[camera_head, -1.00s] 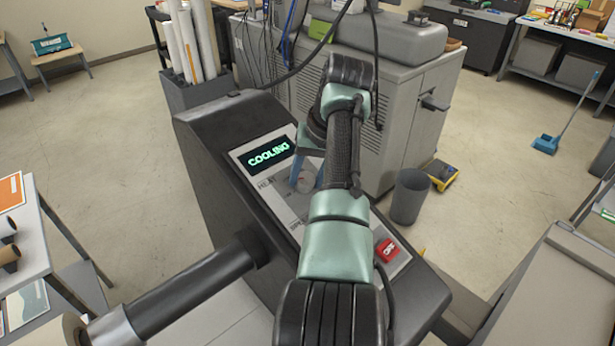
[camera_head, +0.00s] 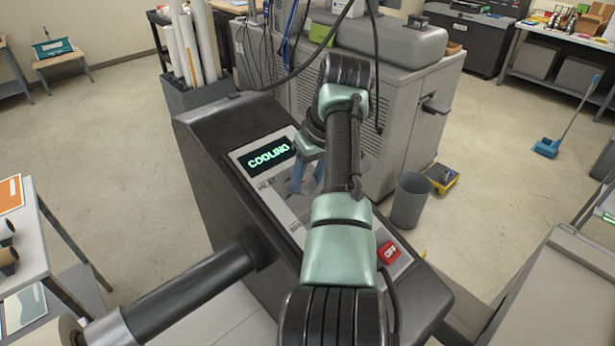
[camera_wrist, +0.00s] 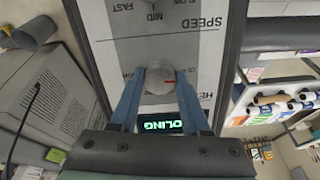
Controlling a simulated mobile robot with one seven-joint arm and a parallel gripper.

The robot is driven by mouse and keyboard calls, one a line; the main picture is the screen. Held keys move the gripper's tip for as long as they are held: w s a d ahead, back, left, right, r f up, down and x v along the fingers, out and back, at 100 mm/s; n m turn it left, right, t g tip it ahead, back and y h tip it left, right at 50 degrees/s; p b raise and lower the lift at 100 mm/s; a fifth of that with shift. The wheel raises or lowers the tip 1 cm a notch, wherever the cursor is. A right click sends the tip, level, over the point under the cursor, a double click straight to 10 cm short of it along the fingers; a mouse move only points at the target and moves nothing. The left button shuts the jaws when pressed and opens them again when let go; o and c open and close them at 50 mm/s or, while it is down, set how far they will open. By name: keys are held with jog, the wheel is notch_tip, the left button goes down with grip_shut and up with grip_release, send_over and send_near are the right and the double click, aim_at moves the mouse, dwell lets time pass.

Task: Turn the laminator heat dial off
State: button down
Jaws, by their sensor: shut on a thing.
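The heat dial (camera_wrist: 158,80) is a round grey knob with a red pointer mark, set in the laminator's light control panel (camera_wrist: 120,45). The pointer aims to the right in the wrist view. My gripper (camera_wrist: 160,78) has its blue fingers on either side of the knob, shut on it. In the head view my gripper (camera_head: 307,184) is over the panel below the display, and my arm and fingers hide most of the dial. The green-lit display (camera_head: 269,154) reads COOLING. A HEAT label is partly covered.
A red button (camera_head: 389,252) sits lower on the panel. A dark roller (camera_head: 195,292) sticks out at the laminator's left. A large grey machine (camera_head: 420,130) stands behind, with a grey bin (camera_head: 411,200) beside it. Open floor (camera_head: 110,130) lies to the left.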

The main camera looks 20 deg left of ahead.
jog(key=shift+c, duration=1.9)
grip_release()
jog(key=shift+r, duration=0.15)
jog(key=shift+d+r+b, duration=0.15)
jog(key=shift+r+b, duration=0.15)
jog(key=shift+b, duration=0.1)
jog(key=b+v, duration=0.2)
jog(key=v, duration=1)
